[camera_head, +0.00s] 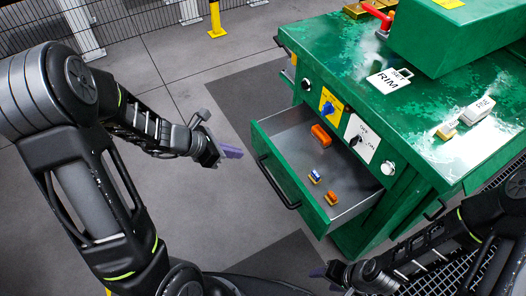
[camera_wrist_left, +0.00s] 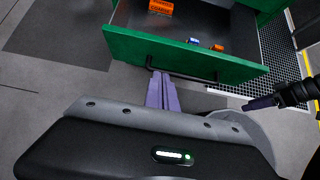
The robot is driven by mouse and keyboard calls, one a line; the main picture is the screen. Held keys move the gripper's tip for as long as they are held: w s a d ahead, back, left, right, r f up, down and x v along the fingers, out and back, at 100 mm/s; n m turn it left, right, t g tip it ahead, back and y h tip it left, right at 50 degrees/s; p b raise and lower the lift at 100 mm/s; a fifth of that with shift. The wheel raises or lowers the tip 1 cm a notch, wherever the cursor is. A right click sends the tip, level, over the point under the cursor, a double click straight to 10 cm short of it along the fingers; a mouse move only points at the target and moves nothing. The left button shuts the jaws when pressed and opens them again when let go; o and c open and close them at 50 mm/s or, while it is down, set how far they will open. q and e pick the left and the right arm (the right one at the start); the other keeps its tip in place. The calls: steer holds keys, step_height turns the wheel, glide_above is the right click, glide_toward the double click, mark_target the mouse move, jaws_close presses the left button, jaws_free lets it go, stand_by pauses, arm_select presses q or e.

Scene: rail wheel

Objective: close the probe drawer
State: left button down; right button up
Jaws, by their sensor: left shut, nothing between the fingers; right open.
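The probe drawer (camera_head: 285,190) is a green-fronted drawer with a grey inside, pulled out of the green cabinet. It holds an orange block (camera_head: 321,135) and two small blue, white and orange items. A black bar handle (camera_head: 277,183) crosses its front. My left gripper (camera_head: 238,152) is shut and empty, to the left of the drawer front. In the left wrist view its purple fingers (camera_wrist_left: 161,92) point toward the drawer handle (camera_wrist_left: 180,72); I cannot tell whether they touch it. My right gripper (camera_head: 322,272) is open, below the drawer's near corner.
The green cabinet top (camera_head: 350,60) carries a white RIM tag (camera_head: 390,80), a white block (camera_head: 478,110) and a large green box (camera_head: 450,40). A switch panel (camera_head: 360,138) is beside the drawer. Grey floor left of the drawer is clear. A yellow post (camera_head: 216,20) stands behind.

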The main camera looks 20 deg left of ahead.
mark_target(271, 150)
arm_select(q)
steer(key=x, duration=0.3)
steer(key=r+b+x, duration=0.1)
steer(key=x, duration=0.2)
steer(key=w+d+b+x, duration=0.1)
steer(key=x, duration=0.2)
steer(key=shift+w+d, duration=0.15)
steer(key=shift+w, duration=0.15)
steer(key=shift+w+d, duration=0.3)
steer(key=shift+w, duration=0.05)
arm_select(e)
steer(key=shift+f, duration=1.15)
arm_select(q)
steer(key=shift+w+d, duration=0.35)
steer(key=shift+w, duration=0.1)
steer(key=w+d+p, duration=0.1)
steer(key=w+d, duration=0.9)
steer(key=w, duration=0.2)
steer(key=shift+w+d, duration=0.2)
steer(key=shift+w, duration=0.05)
arm_select(e)
steer(key=shift+w+d+r, duration=0.55)
steer(key=shift+w+d, duration=0.15)
steer(key=shift+w, duration=0.15)
arm_select(q)
steer(key=shift+a, duration=0.1)
